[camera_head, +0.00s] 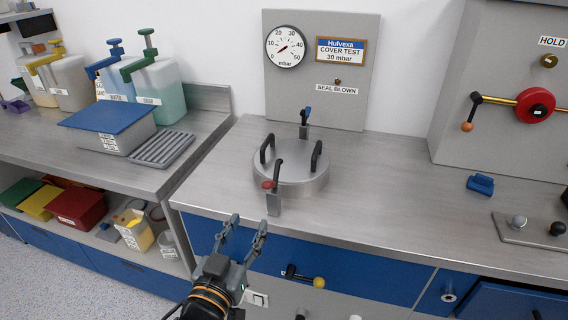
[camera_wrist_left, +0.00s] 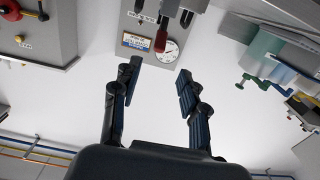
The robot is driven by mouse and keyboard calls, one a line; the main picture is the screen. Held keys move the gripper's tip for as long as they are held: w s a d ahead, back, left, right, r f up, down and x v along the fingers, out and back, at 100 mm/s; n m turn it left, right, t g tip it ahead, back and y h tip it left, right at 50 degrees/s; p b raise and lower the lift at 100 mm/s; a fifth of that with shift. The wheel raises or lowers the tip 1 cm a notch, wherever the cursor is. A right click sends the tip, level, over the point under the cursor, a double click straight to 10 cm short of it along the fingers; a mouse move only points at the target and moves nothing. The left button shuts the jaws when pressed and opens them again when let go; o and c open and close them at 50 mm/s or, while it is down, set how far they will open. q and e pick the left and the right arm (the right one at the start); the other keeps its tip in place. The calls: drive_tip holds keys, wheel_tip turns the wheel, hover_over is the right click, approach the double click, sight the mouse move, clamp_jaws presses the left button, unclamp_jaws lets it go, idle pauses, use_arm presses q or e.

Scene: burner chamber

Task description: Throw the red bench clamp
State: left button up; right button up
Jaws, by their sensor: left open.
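The red bench clamp (camera_head: 274,188) stands at the front edge of the steel bench, against the near side of a round lidded vessel (camera_head: 291,180). Its black lever stands upright, and a red tip shows beside it. In the left wrist view the clamp's red part (camera_wrist_left: 161,42) shows ahead, between the finger lines. My left gripper (camera_head: 248,223) is open and empty, in front of the bench, just below and left of the clamp, apart from it. Its two fingers also show in the left wrist view (camera_wrist_left: 156,80). A blue-tipped clamp (camera_head: 305,122) stands at the vessel's far side. My right gripper is not visible.
A gauge panel (camera_head: 321,70) stands behind the vessel. A yellow-knobbed handle (camera_head: 305,277) juts from the front below the bench, right of my left gripper. A blue block (camera_head: 480,184) lies on the right of the bench; the middle right top is clear.

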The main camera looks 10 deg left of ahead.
sight(265, 188)
use_arm(q)
drive_tip(key=w+p, duration=0.1)
drive_tip(key=w, duration=0.8)
drive_tip(key=w+p, duration=0.1)
drive_tip(key=w, duration=0.4)
drive_tip(key=shift+d+r+p, duration=0.2)
drive_tip(key=shift+r+p, duration=0.05)
drive_tip(key=shift+p, duration=0.1)
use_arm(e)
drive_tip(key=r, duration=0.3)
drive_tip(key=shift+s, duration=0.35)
use_arm(q)
drive_tip(key=shift+s, duration=0.1)
clamp_jaws()
